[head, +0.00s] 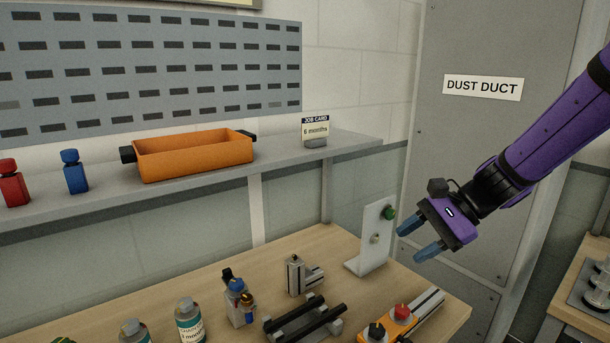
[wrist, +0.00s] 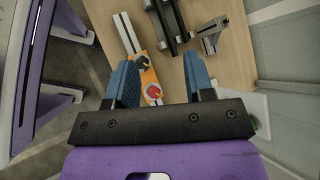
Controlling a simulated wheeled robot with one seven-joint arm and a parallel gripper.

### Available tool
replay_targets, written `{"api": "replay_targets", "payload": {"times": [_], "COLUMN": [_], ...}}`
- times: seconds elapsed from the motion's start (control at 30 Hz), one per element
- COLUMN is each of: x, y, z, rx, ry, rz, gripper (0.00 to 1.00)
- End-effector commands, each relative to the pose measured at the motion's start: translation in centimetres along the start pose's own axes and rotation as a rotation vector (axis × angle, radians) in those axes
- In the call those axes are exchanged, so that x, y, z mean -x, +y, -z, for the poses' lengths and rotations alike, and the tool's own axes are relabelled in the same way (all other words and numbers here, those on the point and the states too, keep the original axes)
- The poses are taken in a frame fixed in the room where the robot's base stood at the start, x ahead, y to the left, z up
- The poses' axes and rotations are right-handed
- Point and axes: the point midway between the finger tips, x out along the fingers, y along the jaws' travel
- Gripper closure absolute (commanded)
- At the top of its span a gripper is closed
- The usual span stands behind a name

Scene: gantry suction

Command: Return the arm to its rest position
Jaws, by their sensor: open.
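My purple arm comes in from the right in the head view. My gripper (head: 421,239) is open and empty, with its two blue fingers apart. It hangs in the air in front of the grey duct panel, to the right of a white upright plate (head: 374,237) with a green button. In the wrist view my gripper (wrist: 160,85) shows its blue fingers spread. An orange block (wrist: 152,81) with a red knob and a black knob shows beyond and between them; in the head view this block (head: 388,328) is below the gripper on the bench.
The wooden bench (head: 318,248) holds a black-railed fixture (head: 305,319), a metal bracket (head: 301,276) and bottles (head: 190,322). A shelf (head: 351,142) above carries an orange bin (head: 195,157) and a job card (head: 315,130). Another bench (head: 567,304) stands at the right.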

Motion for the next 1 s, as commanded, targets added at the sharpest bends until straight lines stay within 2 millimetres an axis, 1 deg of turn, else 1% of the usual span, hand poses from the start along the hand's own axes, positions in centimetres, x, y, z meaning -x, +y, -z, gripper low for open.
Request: {"api": "replay_targets", "payload": {"times": [0.03, 0.1, 0.4, 0.7, 0.9, 1.0], "x": [0.7, 1.6, 6.0, 11.1, 14.1, 15.1], "y": [0.6, 1.6, 5.9, 10.2, 12.7, 13.4], "z": [-1.1, -2.3, -6.3, -9.3, -10.5, -10.8], "rx": [0.067, 0.157, 0.523, 0.857, 1.032, 1.085], "ry": [0.040, 0.091, 0.317, 0.553, 0.692, 0.737], "rz": [-0.030, -0.077, -0.259, -0.424, -0.513, -0.542], "gripper": [0.52, 0.52, 0.52, 0.52, 0.52, 0.52]}}
